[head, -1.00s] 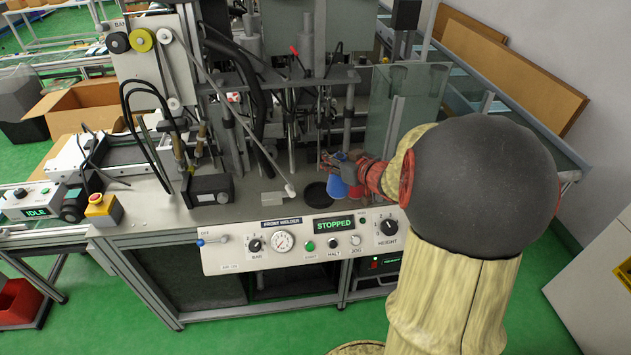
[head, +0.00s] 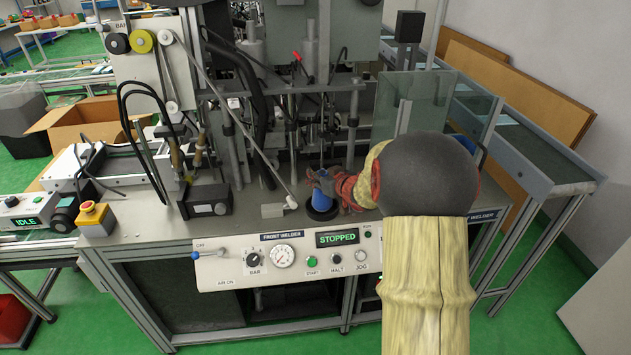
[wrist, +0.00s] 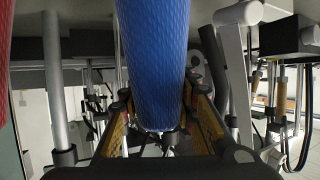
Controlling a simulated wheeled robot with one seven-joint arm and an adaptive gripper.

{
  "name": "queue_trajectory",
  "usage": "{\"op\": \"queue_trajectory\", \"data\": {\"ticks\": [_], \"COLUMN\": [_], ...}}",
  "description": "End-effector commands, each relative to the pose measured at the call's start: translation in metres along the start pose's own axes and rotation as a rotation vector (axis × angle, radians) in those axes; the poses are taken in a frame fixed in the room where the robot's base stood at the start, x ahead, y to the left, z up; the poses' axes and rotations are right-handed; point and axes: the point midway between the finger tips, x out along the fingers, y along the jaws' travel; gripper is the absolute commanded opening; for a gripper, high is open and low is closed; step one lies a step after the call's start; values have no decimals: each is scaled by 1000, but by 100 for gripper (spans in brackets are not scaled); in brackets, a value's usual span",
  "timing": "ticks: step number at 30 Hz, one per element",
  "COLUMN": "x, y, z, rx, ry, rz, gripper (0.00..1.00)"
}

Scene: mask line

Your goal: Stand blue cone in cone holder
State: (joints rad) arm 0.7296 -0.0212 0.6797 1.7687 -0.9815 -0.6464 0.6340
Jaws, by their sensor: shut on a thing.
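The blue cone (head: 321,199) is in my gripper (head: 324,180), close to upright, with its lower end at the round black cone holder (head: 323,212) on the bench. I cannot tell whether it rests in the holder or hangs just above it. In the wrist view the blue cone (wrist: 157,60) shows a ribbed blue surface between the two fingers of my gripper (wrist: 160,108), which are shut on it. The holder cannot be made out in the wrist view.
The welder panel (head: 290,256) runs along the bench front. Posts and hoses stand close behind the holder. A white-tipped lever (head: 291,202) is just left of it. A clear guard (head: 440,98) stands behind my arm.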

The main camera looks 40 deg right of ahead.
Motion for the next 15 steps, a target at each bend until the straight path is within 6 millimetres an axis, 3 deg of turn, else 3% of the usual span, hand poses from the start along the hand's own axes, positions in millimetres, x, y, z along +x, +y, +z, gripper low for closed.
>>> {"op": "queue_trajectory", "data": {"ticks": [2, 13, 14, 15], "x": [4, 5, 5, 5], "y": [0, 0, 0, 0], "z": [9, 10, 11, 11], "rx": [-2, -1, -1, -1], "ry": [2, 3, 2, 2], "rz": [0, 0, 0, 0], "gripper": [0, 0, 23, 25]}}
